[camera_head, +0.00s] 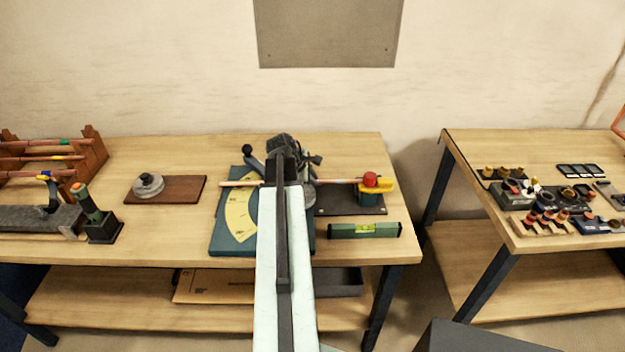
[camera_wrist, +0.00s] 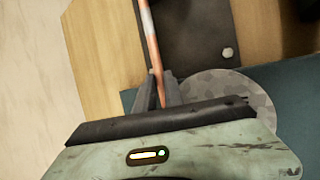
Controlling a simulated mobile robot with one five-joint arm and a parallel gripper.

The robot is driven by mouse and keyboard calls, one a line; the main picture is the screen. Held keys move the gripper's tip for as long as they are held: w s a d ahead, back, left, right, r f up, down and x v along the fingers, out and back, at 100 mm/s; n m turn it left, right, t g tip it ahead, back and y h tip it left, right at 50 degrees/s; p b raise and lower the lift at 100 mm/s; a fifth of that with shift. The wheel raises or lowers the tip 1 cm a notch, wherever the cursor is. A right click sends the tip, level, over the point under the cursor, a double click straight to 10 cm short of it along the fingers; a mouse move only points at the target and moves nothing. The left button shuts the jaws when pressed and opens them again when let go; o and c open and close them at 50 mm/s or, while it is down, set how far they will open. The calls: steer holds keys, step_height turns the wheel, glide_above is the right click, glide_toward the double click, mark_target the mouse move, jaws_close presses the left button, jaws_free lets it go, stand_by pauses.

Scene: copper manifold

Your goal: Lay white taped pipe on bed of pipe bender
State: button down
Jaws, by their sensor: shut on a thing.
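The copper pipe (camera_wrist: 151,45) runs up from between my gripper's fingers (camera_wrist: 160,92) in the wrist view, with a whitish band near the top edge. My gripper is shut on it. In the head view the pipe (camera_head: 335,181) lies level across the pipe bender, its left end (camera_head: 237,183) over the yellow angle scale and its right end near a yellow block. The bender has a blue-green bed (camera_head: 226,240) and a grey round die (camera_wrist: 225,97). My arm hides the middle of the bender and most of my gripper (camera_head: 287,160). I cannot tell whether the pipe touches the bed.
A green level (camera_head: 364,230) lies in front. A brown board with a grey round piece (camera_head: 149,185) and a pipe rack (camera_head: 93,150) are left. Another table (camera_head: 470,160) stands right.

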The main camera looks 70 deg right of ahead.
steer(key=shift+s+d, duration=0.3)
steer(key=shift+s, duration=0.4)
steer(key=c, duration=1.1)
jaws_free()
steer(key=shift+o, duration=0.2)
step_height(320, 180, up, 7)
steer(key=p, duration=0.7)
